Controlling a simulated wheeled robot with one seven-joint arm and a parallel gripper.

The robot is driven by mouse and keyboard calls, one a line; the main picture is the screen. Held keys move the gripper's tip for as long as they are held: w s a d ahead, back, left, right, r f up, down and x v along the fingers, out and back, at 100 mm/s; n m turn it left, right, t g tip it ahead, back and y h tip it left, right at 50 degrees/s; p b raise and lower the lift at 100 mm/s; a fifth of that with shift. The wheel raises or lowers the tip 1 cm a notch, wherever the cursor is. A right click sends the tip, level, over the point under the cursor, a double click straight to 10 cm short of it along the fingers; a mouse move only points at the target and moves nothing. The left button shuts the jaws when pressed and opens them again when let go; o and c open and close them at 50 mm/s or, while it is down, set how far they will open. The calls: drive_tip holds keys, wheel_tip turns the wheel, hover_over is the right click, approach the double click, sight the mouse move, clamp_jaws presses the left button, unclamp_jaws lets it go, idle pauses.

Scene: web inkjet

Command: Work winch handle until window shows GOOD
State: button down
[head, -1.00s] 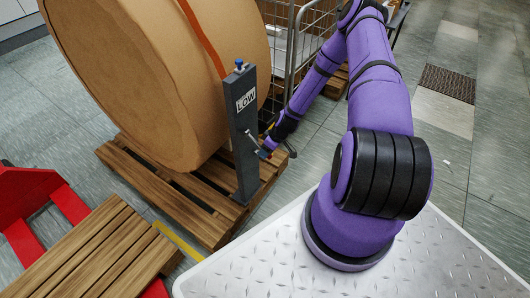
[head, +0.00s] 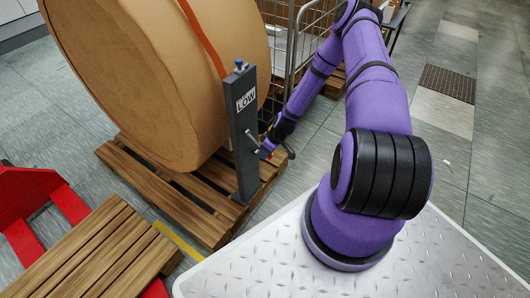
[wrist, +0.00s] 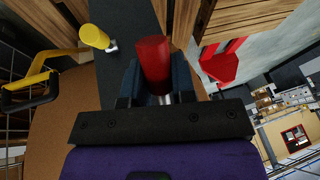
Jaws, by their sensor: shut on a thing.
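The dark grey winch post (head: 244,150) stands upright at the pallet's edge beside the big brown roll. Its window (head: 246,100) reads LOW. A blue knob (head: 239,65) tops the post. The winch handle ends in a red grip (wrist: 152,60), seen in the wrist view between the dark fingers. My gripper (head: 265,152) is at the right side of the post, low down, and is shut on the red grip. A yellow knob (wrist: 93,37) shows beside it in the wrist view. In the head view the grip is small and partly hidden.
The roll (head: 150,80), with an orange strap (head: 205,38), sits on a wooden pallet (head: 205,232). A red pallet truck (head: 30,190) and another pallet (head: 100,250) are at left. A wire cage (head: 300,45) stands behind my arm.

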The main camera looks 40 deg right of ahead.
drive_tip(key=shift+s+d+r+g+h, duration=0.1)
drive_tip(key=shift+s+r+g+h, duration=0.15)
drive_tip(key=shift+r+g, duration=0.4)
drive_tip(key=shift+s+d+r+g+h, duration=0.1)
drive_tip(key=shift+s+r+g+h, duration=0.15)
drive_tip(key=shift+r+g, duration=0.35)
drive_tip(key=shift+s+d+r+g+h, duration=0.15)
drive_tip(key=shift+r+g+h, duration=0.15)
drive_tip(key=shift+r+g, duration=0.35)
drive_tip(key=r+g, duration=0.2)
drive_tip(key=shift+s+r+m+g+h, duration=0.2)
drive_tip(key=shift+r+m+g+h, duration=0.1)
drive_tip(key=shift+r+m+h, duration=0.1)
drive_tip(key=shift+r+g+h, duration=0.3)
drive_tip(key=shift+r+g, duration=0.7)
drive_tip(key=shift+r, duration=0.05)
drive_tip(key=c, duration=0.9)
unclamp_jaws()
drive_tip(key=shift+c, duration=0.2)
drive_tip(key=shift+r, duration=0.15)
